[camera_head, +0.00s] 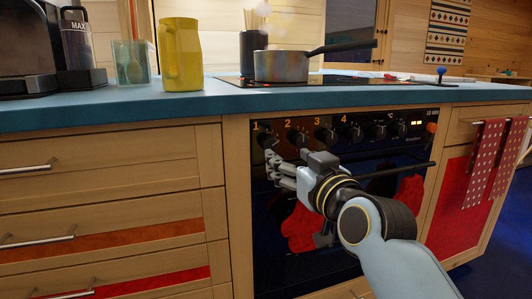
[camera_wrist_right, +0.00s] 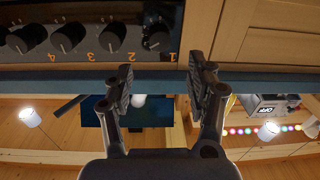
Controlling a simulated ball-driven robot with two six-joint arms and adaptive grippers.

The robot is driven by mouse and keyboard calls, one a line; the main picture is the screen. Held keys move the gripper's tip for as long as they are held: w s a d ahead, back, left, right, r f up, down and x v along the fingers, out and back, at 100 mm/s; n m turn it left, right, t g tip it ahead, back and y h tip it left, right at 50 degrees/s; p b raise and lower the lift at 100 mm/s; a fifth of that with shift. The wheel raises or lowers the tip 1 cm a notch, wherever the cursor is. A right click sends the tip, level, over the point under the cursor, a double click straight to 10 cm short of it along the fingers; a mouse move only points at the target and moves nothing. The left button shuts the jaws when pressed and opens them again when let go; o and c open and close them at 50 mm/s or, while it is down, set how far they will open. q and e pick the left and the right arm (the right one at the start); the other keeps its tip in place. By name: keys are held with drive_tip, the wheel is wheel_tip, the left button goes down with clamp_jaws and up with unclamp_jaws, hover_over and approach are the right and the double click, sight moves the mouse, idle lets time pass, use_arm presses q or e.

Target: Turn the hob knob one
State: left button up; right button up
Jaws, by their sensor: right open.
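Knob one (camera_head: 267,141) is the leftmost black knob on the oven's dark front panel, beside an orange "1". In the right wrist view, which is upside down, knob one (camera_wrist_right: 155,38) shows beyond the gap between my fingers, with its white pointer line visible. My right gripper (camera_head: 273,167) is just below and in front of knob one in the head view. In the wrist view the right gripper (camera_wrist_right: 160,80) is open and empty, its two fingers apart. I see no contact with the knob. My left gripper is not in view.
More knobs (camera_head: 325,135) run to the right along the panel. The oven door handle (camera_head: 408,168) lies below them. The blue worktop (camera_head: 225,98) overhangs above, with a yellow jug (camera_head: 180,55) and a saucepan (camera_head: 282,66). Wooden drawers (camera_head: 110,160) stand left; spotted towels (camera_head: 495,160) hang right.

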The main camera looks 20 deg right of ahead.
sight(271, 146)
drive_tip(key=w, duration=0.3)
drive_tip(key=w+b, duration=0.1)
drive_tip(key=w, duration=0.2)
drive_tip(key=w+b, duration=0.1)
drive_tip(key=w, duration=0.1)
drive_tip(key=shift+w+a+f, duration=0.15)
drive_tip(key=shift+w+a, duration=0.1)
drive_tip(key=shift+w, duration=0.15)
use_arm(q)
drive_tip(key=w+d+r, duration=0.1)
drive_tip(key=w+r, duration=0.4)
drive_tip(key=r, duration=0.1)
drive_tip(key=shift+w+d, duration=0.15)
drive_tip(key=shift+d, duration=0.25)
use_arm(e)
drive_tip(key=shift+w, duration=0.35)
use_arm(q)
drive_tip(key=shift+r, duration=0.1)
use_arm(e)
drive_tip(key=shift+c, duration=0.2)
drive_tip(key=c, duration=1.1)
